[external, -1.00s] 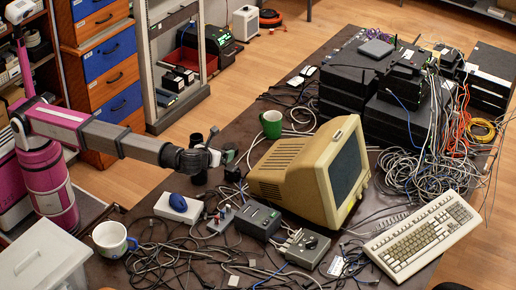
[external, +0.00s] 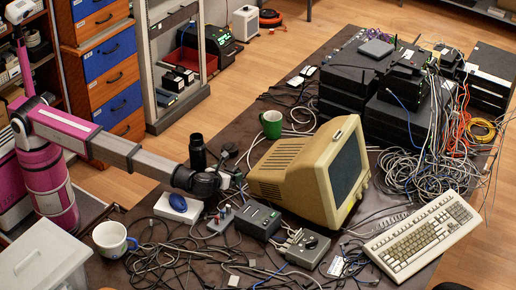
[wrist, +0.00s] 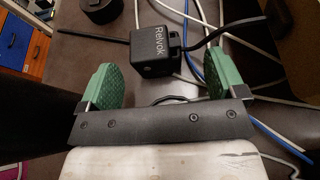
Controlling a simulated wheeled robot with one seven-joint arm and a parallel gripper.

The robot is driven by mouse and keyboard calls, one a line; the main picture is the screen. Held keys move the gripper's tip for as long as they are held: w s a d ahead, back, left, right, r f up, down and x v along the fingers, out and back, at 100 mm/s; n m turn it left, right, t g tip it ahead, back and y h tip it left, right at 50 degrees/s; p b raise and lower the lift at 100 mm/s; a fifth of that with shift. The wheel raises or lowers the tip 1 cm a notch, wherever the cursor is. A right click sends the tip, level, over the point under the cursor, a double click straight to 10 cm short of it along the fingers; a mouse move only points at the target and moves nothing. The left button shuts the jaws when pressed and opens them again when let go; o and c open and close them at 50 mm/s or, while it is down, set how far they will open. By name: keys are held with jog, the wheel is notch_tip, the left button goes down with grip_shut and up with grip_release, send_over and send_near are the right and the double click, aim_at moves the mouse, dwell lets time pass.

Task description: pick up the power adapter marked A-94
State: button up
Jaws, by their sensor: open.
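A small black power adapter (wrist: 160,52) with the word "Relvok" on it lies on the dark table in the wrist view, a thick black cable running off to its right. No A-94 marking is readable on it. My gripper (wrist: 158,76) is open, its two green pads apart. The adapter shows between and just beyond the fingertips, not held. In the external view my gripper (external: 226,183) is low over the table, left of the beige monitor (external: 312,170); I cannot make out the adapter clearly there.
A black bottle (external: 198,152) stands behind my wrist, and a green mug (external: 271,124) farther back. Loose cables cover much of the table. A white mug (external: 111,240) stands front left.

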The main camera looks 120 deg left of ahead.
aim_at(233, 171)
jog(key=x, duration=0.5)
jog(key=shift+s+f, duration=0.1)
jog(key=shift+s, duration=0.1)
jog(key=c, duration=1.1)
